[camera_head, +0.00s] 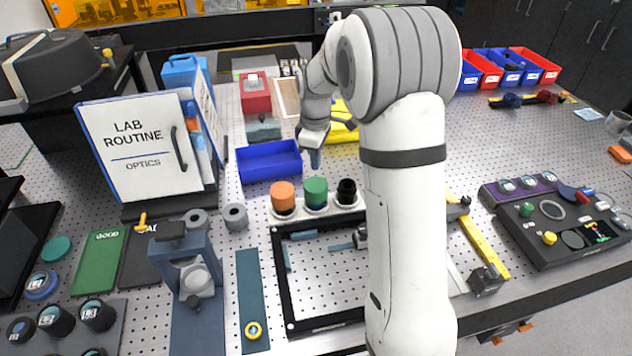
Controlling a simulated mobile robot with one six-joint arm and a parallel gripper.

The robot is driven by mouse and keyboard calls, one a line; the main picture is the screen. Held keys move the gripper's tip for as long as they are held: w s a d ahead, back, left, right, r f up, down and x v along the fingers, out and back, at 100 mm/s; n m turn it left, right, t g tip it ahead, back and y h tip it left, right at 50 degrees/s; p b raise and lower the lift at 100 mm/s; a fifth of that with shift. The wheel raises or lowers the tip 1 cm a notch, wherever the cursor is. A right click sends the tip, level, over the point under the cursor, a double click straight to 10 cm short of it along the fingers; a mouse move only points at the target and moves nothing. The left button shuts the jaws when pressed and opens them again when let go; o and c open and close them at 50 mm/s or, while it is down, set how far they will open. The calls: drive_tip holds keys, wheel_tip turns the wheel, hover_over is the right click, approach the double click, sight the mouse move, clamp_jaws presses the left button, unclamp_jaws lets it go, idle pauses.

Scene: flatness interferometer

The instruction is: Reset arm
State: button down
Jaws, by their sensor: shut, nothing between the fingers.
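My arm rises at the right of centre in the head camera view and bends over toward the back of the table. My gripper (315,158) points down just right of the blue bin (268,161). Its fingers are together and nothing shows between them. It is behind the row of orange (283,194), green (316,190) and black (347,190) round caps, apart from them. My forearm hides part of the table and part of the black square frame (281,291).
A Lab Routine binder (137,146) stands at the left. A blue-grey stand (187,265) is at front left. A black control panel (565,226) lies at the right, with red and blue bins (507,68) at the back right. The perforated table (500,135) has free room between them.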

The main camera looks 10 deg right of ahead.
drive_tip(key=shift+r+p, duration=0.3)
drive_tip(key=shift+r, duration=0.6)
drive_tip(key=s+r+m+t+b, duration=0.2)
drive_tip(key=s+r+m, duration=0.4)
drive_tip(key=s, duration=0.7)
drive_tip(key=s+m+t+b, duration=0.1)
drive_tip(key=s+m, duration=0.5)
drive_tip(key=s, duration=1)
drive_tip(key=shift+f, duration=0.2)
